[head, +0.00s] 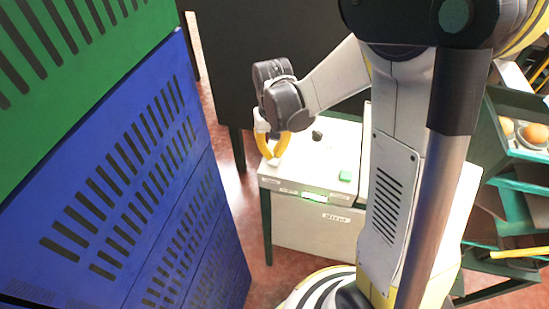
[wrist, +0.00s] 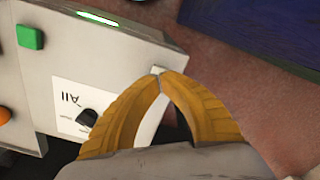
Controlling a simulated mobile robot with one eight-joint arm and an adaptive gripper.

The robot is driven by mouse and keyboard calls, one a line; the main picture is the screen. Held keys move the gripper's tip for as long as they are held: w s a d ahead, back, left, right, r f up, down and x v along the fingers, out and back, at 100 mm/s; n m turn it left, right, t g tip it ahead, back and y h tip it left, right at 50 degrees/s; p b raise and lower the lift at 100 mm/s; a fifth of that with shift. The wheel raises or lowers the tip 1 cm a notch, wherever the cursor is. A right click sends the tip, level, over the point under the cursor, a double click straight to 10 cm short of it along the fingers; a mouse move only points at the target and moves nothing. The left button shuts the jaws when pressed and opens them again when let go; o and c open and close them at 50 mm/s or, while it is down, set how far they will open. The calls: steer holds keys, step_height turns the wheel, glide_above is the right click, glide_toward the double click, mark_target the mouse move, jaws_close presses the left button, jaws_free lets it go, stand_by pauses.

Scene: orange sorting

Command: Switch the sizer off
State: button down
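The sizer is a white cabinet (head: 319,232) with a control panel on top, below my arm in the head view. A green button (head: 345,176) and a lit green strip (head: 315,197) show near its front edge. The wrist view shows the green button (wrist: 30,37), the lit strip (wrist: 98,18) and a black knob (wrist: 88,117) on a white label, partly behind a finger. An orange round part (wrist: 4,115) is cut off at the left edge. In the head view my gripper (head: 270,160) is over the panel's left end.
A stack of blue crates (head: 130,180) with a green crate (head: 85,40) on top stands close on the left. A dark panel (head: 225,60) stands behind. Green trays (head: 515,170) with round brown-orange items are at right. Reddish floor shows between crates and sizer.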

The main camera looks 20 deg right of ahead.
mark_target(273, 162)
steer(key=shift+f+b, duration=1.6)
steer(key=shift+f, duration=0.25)
stand_by(0.6)
steer(key=shift+r, duration=0.1)
steer(key=shift+r+p, duration=2.45)
steer(key=shift+r, duration=1)
